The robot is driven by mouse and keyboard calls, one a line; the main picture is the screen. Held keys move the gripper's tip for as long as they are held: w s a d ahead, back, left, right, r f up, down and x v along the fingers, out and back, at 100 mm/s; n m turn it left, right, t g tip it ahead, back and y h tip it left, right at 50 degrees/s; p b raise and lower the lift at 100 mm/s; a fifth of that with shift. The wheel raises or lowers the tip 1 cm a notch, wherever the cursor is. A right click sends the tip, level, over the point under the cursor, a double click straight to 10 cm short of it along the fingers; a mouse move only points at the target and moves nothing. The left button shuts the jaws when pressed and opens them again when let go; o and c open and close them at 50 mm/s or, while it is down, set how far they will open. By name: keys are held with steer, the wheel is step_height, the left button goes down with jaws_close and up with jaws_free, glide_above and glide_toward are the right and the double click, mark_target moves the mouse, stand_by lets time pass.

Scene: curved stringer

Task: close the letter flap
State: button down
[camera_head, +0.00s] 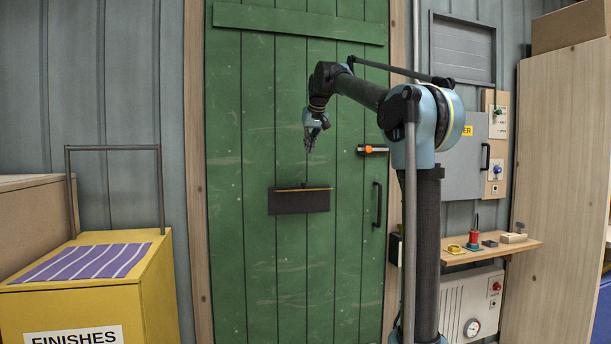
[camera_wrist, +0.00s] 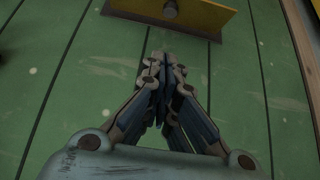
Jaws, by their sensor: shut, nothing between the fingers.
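The letter flap (camera_head: 300,203) is on the green plank door. In the head view it shows a dark face with a thin yellow strip along its top and a small knob there. In the wrist view the flap (camera_wrist: 200,18) shows a yellow face with a round knob, cut off by the top edge. It looks tilted out from the door, but the angle is hard to tell. My gripper (camera_head: 309,147) is above the flap in the head view. In the wrist view my gripper (camera_wrist: 163,68) has its fingers together, empty and apart from the flap.
The green door (camera_head: 262,100) has an orange-ended latch (camera_head: 372,149) and a dark pull handle (camera_head: 377,204) on its right. A yellow bin (camera_head: 160,280) stands at left. A small wooden shelf (camera_head: 480,254) with several small items is at right. The door around the flap is clear.

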steer(key=x, duration=0.9)
steer(key=shift+w+a+f, duration=0.1)
steer(key=shift+w+f, duration=0.1)
step_height(320, 180, down, 3)
steer(key=shift+s+f, duration=0.1)
steer(key=shift+s, duration=0.05)
steer(key=shift+f, duration=0.55)
steer(key=shift+s+a, duration=0.1)
steer(key=shift+s, duration=0.1)
steer(key=shift+f, duration=0.15)
